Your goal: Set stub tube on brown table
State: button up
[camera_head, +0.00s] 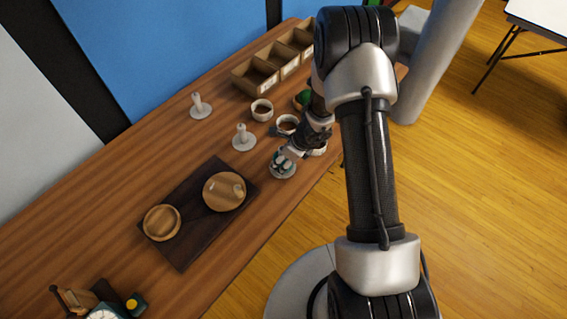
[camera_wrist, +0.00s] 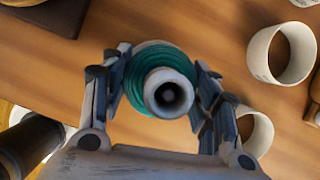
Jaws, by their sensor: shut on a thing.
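My gripper (camera_wrist: 155,90) is shut on a pale hollow tube (camera_wrist: 168,93) wound with teal thread, whose open end faces the wrist camera. In the head view my gripper (camera_head: 282,160) is low over the brown table (camera_head: 85,215), at a pale round base (camera_head: 284,175). The fingers cover most of the tube there, so I cannot tell whether it rests on that base. Two other pale round stands with short upright pegs stand on the table, one near the middle (camera_head: 243,140) and one farther back (camera_head: 200,107).
A dark board (camera_head: 185,252) with two round wooden plates lies left of my gripper. Several white cups, one nearby (camera_head: 262,110), stand behind and beside it. A compartmented wooden box (camera_head: 257,78) is at the back. A clock (camera_head: 103,315) is at the front left. Bare table lies left of the board.

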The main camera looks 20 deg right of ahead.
jog(key=shift+f, duration=0.55)
jog(key=shift+f+b, duration=0.25)
jog(key=shift+b, duration=0.05)
jog(key=o, duration=1)
jog(key=shift+r, duration=0.1)
jog(key=shift+o, duration=0.2)
